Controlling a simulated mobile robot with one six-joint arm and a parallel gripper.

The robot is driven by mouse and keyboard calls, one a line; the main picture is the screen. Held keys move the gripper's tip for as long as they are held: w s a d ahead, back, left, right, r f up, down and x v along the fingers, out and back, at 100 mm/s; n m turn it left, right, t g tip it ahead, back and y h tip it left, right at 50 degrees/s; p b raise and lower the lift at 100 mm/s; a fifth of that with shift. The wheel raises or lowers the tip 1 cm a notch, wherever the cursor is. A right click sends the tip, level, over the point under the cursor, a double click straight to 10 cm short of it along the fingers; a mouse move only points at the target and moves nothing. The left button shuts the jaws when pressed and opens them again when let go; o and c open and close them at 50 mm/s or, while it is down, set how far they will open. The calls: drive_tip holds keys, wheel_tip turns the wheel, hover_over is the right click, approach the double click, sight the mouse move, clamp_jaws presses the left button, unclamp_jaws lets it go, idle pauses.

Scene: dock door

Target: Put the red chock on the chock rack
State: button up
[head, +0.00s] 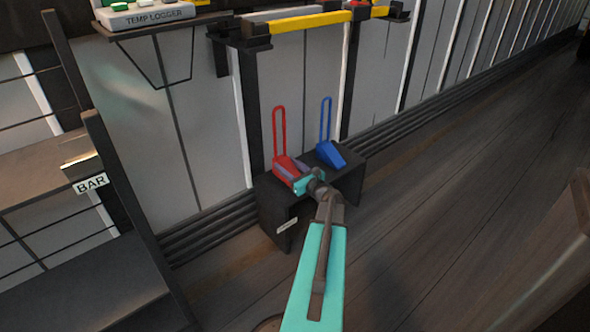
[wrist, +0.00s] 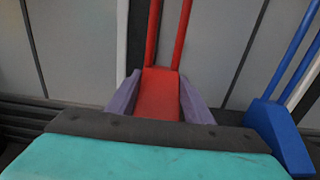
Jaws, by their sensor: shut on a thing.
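The red chock (head: 285,167) has a tall red loop handle and is at the left part of the dark chock rack (head: 277,211) in the head view. My gripper (head: 293,174) is shut on the red chock. In the wrist view the red chock (wrist: 158,95) sits between the two purple fingers of my gripper (wrist: 159,97), with its handle rising behind. The chock's underside is hidden, so I cannot tell whether it touches the rack's top.
A blue chock (head: 331,154) stands on the right part of the rack and shows in the wrist view (wrist: 277,133). A shelf labelled BAR (head: 91,184) is at the left. A yellow bar (head: 300,23) lies on brackets above.

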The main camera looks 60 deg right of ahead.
drive_tip(key=shift+w+d+b, duration=0.1)
drive_tip(key=shift+d+b, duration=0.45)
drive_tip(key=shift+d, duration=1.5)
drive_tip(key=shift+f, duration=0.1)
drive_tip(key=shift+d+f+b, duration=0.15)
drive_tip(key=shift+d+b, duration=0.2)
drive_tip(key=shift+d, duration=0.5)
drive_tip(key=shift+a+f+b, duration=0.2)
drive_tip(key=shift+f+b, duration=0.9)
drive_tip(key=shift+f, duration=0.55)
drive_tip(key=o, duration=1.6)
drive_tip(key=shift+f, duration=0.2)
drive_tip(key=shift+o, duration=0.2)
drive_tip(key=shift+r, duration=0.2)
